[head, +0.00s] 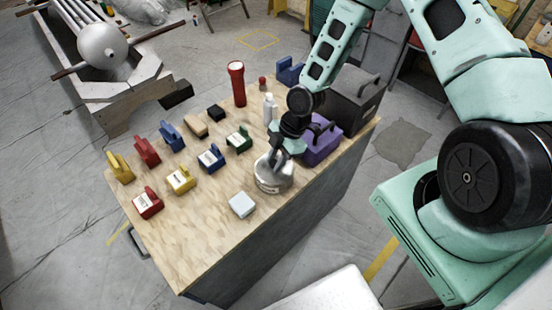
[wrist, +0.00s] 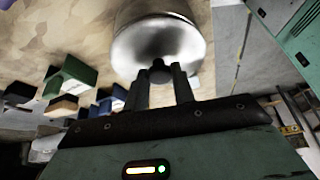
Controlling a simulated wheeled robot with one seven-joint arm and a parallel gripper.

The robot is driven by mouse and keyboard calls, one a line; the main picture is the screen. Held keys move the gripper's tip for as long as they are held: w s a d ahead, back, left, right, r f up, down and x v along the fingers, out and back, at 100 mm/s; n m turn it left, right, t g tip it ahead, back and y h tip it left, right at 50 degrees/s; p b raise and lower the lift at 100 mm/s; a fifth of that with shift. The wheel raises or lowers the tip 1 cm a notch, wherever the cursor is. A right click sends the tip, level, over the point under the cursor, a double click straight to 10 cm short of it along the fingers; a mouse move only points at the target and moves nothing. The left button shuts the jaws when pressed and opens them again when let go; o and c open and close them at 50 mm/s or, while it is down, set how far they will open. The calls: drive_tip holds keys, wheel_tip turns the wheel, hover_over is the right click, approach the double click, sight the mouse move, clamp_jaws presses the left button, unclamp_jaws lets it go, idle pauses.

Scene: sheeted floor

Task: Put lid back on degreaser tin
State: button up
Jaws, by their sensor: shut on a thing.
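The degreaser tin (head: 271,185) stands upright near the right edge of the wooden worktop. It is a short round tin with a pale label. A shiny silver lid (wrist: 160,42) with a small dark knob (wrist: 160,72) is over the tin, and I cannot tell if it is fully seated. My gripper (head: 277,158) comes down from above and is shut on the lid's knob. In the wrist view the two fingers of my gripper (wrist: 161,82) flank the knob. The tin's far side is hidden.
A white block (head: 242,205) lies left of the tin. A purple holder (head: 320,143) and a dark toolbox (head: 355,103) stand close behind. Several coloured blocks and a red flashlight (head: 237,84) fill the worktop's left and back. The worktop's front corner (head: 195,250) is bare.

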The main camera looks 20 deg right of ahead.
idle(0.4)
drive_tip(key=o, duration=1.5)
drive_tip(key=shift+r+p, duration=2.65)
drive_tip(key=shift+r, duration=0.9)
clamp_jaws()
drive_tip(key=shift+f, duration=0.3)
